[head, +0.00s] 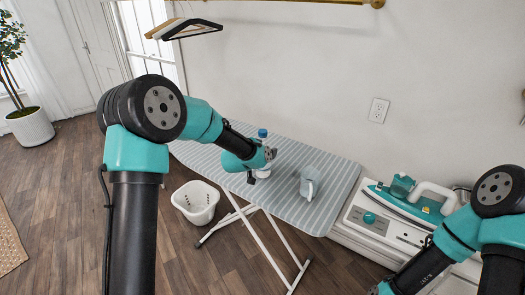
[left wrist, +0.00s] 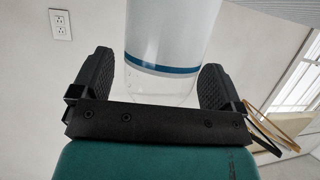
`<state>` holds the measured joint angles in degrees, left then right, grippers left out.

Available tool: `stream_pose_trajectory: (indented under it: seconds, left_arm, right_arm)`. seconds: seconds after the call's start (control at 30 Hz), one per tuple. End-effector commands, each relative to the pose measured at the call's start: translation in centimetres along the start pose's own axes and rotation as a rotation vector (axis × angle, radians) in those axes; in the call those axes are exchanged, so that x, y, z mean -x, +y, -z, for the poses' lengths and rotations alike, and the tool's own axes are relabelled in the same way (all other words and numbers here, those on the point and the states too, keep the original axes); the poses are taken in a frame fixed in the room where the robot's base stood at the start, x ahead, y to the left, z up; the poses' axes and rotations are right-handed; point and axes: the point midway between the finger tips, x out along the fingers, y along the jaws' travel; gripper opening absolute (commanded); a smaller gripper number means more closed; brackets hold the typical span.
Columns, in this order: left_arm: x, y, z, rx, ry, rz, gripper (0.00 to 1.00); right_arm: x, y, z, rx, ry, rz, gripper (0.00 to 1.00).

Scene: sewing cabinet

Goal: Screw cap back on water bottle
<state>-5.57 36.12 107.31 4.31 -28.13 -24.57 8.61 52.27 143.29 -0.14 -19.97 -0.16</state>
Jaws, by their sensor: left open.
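A water bottle (head: 262,134) stands upright on the ironing board, its blue top showing above my left gripper. My left gripper (head: 268,154) is at the bottle and hides its middle. In the left wrist view the clear bottle with a white label and blue stripe (left wrist: 165,69) is between the two fingers of my left gripper (left wrist: 155,82). The fingers are open, one on each side, with gaps visible. I cannot tell whether the blue top is a seated cap, and I see no separate cap. My right arm enters at the lower right; its gripper is out of view.
The striped ironing board (head: 335,165) also carries a grey-blue jug (head: 310,183) right of the bottle. A steam iron (head: 410,200) rests on its white station (head: 372,222) at the right. A white basket (head: 196,203) sits on the floor. Hangers (head: 185,28) hang above.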

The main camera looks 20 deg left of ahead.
Motion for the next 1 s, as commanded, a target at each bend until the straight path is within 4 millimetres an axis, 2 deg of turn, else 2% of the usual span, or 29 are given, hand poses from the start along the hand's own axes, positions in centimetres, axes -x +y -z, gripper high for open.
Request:
stream_pose_trajectory:
  seconds: [0.6, 0.8, 1.0]
  left_arm:
    - [9.8, 0.0, 0.1, 0.0, 0.002, 0.001, 0.93]
    - [11.2, 0.0, 0.0, -0.001, 0.001, 0.001, 0.93]
    - [11.3, 0.0, 0.0, -0.001, 0.001, 0.001, 0.93]
  right_arm:
    - [0.0, 0.0, 0.0, 0.0, 0.0, 0.0, 0.63]
    - [0.0, 0.0, 0.0, 0.0, 0.0, 0.0, 0.63]
    - [0.0, 0.0, 0.0, 0.0, 0.0, 0.0, 0.63]
